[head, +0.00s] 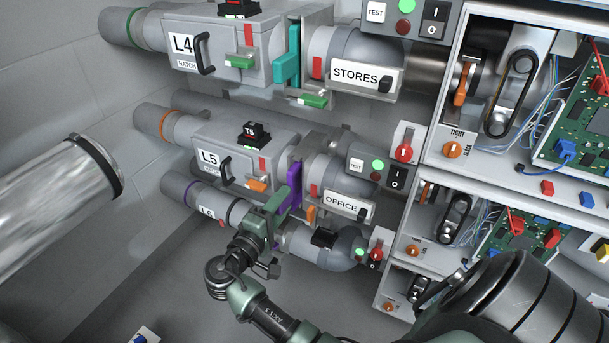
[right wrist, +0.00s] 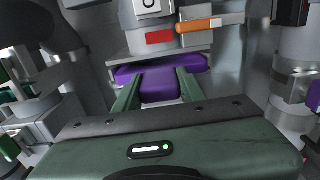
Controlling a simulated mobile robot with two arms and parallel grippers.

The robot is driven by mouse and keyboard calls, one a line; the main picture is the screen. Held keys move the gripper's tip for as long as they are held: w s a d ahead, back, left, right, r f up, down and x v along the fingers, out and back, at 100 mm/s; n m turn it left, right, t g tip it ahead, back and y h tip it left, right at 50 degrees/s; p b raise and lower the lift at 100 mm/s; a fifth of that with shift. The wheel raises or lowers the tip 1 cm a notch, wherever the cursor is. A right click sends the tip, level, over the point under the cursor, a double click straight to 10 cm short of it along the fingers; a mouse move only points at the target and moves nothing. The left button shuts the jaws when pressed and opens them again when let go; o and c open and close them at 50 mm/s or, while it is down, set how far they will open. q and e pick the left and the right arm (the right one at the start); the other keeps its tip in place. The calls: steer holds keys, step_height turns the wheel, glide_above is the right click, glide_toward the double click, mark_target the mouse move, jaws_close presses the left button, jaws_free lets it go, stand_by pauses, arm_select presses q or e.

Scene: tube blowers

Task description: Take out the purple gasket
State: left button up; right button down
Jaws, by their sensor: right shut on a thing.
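The purple gasket (head: 294,182) stands at the joint between the L5 hatch unit (head: 228,160) and the OFFICE pipe (head: 330,180). My right gripper (head: 280,203) reaches up to it from below and is shut on its lower part. In the right wrist view, the purple gasket (right wrist: 160,84) has its narrower tab between my two green fingers, and its wide part spreads beyond them, against the grey pipe housing. How far it sits in the joint is hidden. My left gripper is not in view.
Above is the L4 unit (head: 220,48) with a teal gasket (head: 288,68). Below is the L6 tube (head: 200,200), close to my right wrist. Open panels with belts and circuit boards (head: 575,115) stand at the right.

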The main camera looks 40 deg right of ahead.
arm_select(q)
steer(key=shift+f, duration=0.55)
arm_select(e)
steer(key=v, duration=0.8)
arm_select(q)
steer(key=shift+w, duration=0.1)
